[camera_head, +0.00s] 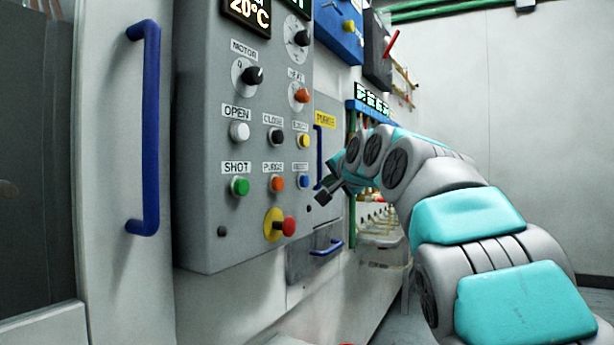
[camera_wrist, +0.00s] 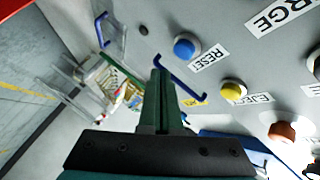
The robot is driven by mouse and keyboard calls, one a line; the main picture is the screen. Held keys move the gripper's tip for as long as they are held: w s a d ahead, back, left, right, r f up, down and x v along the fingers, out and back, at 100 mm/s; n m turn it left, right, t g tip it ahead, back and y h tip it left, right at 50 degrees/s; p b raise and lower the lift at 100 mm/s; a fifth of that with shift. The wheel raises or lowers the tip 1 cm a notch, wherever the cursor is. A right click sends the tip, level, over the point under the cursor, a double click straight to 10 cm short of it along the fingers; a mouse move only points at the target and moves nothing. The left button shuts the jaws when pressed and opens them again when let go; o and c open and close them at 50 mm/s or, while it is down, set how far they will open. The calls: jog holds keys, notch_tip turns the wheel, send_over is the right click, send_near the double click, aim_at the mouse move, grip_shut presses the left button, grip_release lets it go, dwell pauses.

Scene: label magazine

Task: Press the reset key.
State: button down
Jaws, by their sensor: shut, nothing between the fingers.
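The reset key is a round blue button (camera_head: 303,181) at the lower right of the grey control panel, under a small white label. In the wrist view the blue reset key (camera_wrist: 186,47) shows beside its RESET label, above and slightly right of the finger ends. My gripper (camera_head: 321,197) is just right of and slightly below the key in the head view. Its fingers are shut and empty; in the wrist view the shut gripper (camera_wrist: 161,76) points up toward the panel. The key's face is uncovered. I see no contact between fingers and key.
A yellow eject button (camera_head: 303,141) sits above the reset key, and an orange purge button (camera_head: 277,183) is to its left. A red emergency knob (camera_head: 288,226) juts out below. A blue handle (camera_head: 319,157) stands close to my gripper.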

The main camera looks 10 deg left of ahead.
jog(key=shift+w+a+p, duration=0.3)
jog(key=shift+a+p, duration=0.05)
jog(key=shift+a, duration=0.6)
jog(key=shift+a, duration=0.15)
dwell(1.3)
jog(key=shift+w+a+p, duration=0.15)
jog(key=shift+a+p, duration=0.05)
jog(key=shift+p, duration=0.25)
jog(key=shift+w+a+p, duration=0.15)
jog(key=shift+a+p, duration=0.2)
jog(key=shift+a, duration=0.1)
dwell(0.6)
jog(key=shift+d, duration=0.1)
jog(key=shift+s+d+b, duration=0.35)
jog(key=shift+d+b, duration=0.05)
jog(key=shift+d, duration=0.3)
